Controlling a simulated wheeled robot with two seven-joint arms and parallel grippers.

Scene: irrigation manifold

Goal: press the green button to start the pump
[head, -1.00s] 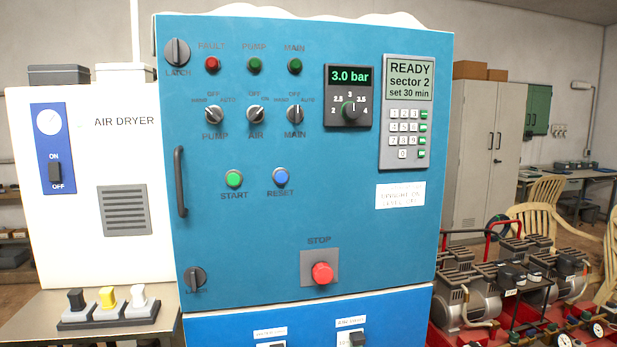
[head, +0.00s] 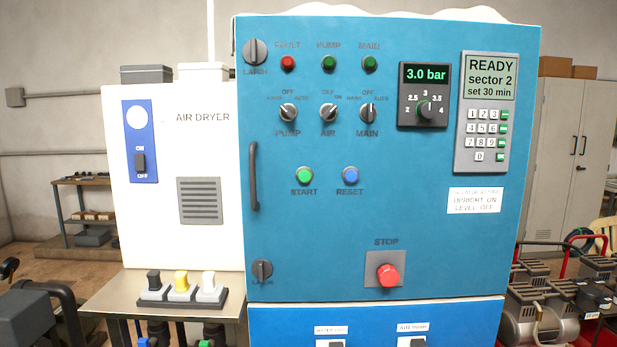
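The green START button (head: 304,175) is on the blue cabinet door (head: 400,230), left of the blue RESET button (head: 351,175). The red STOP button (head: 387,275) sits on a grey plate lower on the door. The PUMP lamp (head: 329,62) and MAIN lamp are dark green; the FAULT lamp (head: 288,62) is red. Below them are the PUMP selector (head: 288,112), AIR selector (head: 328,112) and MAIN selector (head: 368,112); their exact settings are hard to read. The keypad screen (head: 489,77) reads READY, sector 2, set 30 min. Neither gripper is in view.
A door handle (head: 253,176) and two latches stand out at the door's left side. The pressure dial (head: 425,110) shows 3.0 bar. The white air dryer (head: 125,225) is left, above a bench with three switches. Compressors (head: 540,310) stand right. The door front is unobstructed.

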